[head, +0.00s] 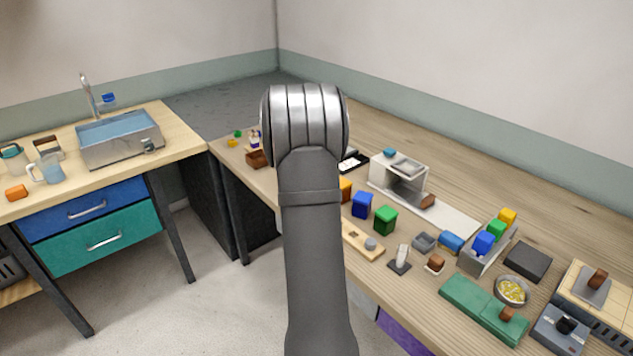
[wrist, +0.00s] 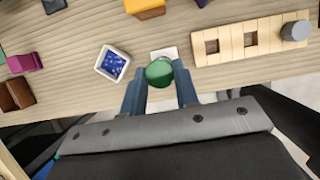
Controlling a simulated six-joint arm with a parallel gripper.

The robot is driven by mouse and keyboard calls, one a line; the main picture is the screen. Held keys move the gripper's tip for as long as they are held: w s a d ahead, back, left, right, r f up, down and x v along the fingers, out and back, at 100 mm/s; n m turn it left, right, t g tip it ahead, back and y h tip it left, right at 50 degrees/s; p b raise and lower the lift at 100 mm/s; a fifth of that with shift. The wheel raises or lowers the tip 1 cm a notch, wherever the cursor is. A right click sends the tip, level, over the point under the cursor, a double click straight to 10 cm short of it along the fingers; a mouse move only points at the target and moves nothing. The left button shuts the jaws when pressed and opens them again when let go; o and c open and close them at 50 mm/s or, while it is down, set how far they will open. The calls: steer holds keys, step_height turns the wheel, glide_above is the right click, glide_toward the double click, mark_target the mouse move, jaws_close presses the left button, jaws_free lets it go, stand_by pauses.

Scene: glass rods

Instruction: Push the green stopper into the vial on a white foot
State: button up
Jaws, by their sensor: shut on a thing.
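The green stopper (wrist: 159,72) is between the fingertips of my gripper (wrist: 160,82) in the wrist view, and the gripper is shut on it. A white square foot (wrist: 165,53) shows just beyond the stopper, partly covered by it. The vial itself cannot be made out; the stopper and fingers hide that spot. I cannot tell whether the stopper touches the vial. In the head view my arm hides the gripper, the stopper and the white foot.
In the wrist view, a white tray of blue bits (wrist: 101,69) stands left of the foot. A wooden board with square holes (wrist: 235,41) and a grey cylinder (wrist: 294,31) lie to the right. An orange block (wrist: 145,7) is beyond. The table's front edge runs below.

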steer(key=shift+f, duration=0.8)
stand_by(0.6)
steer(key=shift+r, duration=0.7)
steer(key=shift+f, duration=1)
stand_by(0.5)
steer(key=o, duration=0.7)
steer(key=shift+c, duration=0.2)
steer(key=v, duration=1.1)
steer(key=shift+a, duration=0.1)
